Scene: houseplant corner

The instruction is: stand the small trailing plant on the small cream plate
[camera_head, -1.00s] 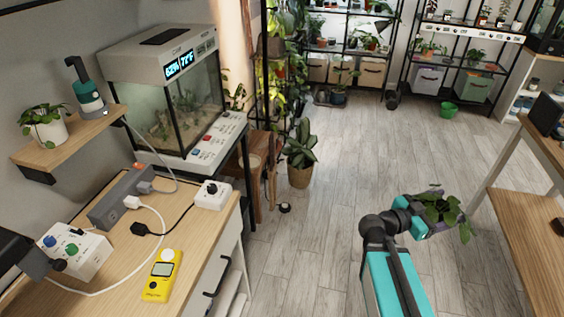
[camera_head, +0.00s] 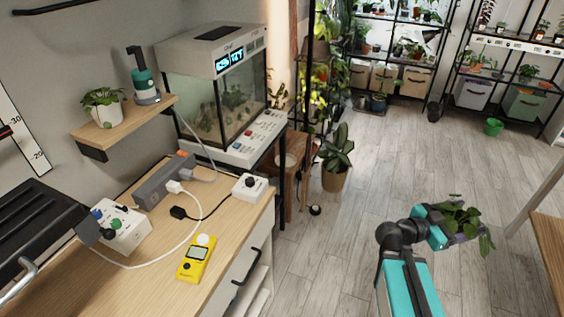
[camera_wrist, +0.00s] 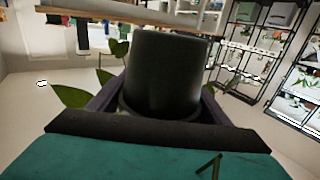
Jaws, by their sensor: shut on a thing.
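The small trailing plant (camera_head: 468,219) is held out over the floor at the lower right of the head view, its green leaves hanging down on the right. In the wrist view its dark pot (camera_wrist: 165,75) fills the middle, with a few leaves behind it and at its left. My gripper (camera_head: 458,234) is shut on the pot, with a dark finger along each side of it in the wrist view. I cannot see the small cream plate in either view.
A wooden desk (camera_head: 150,282) at the left holds a yellow meter (camera_head: 196,258), a power strip (camera_head: 165,180) and cables. A terrarium (camera_head: 222,100) stands behind. The middle floor is clear.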

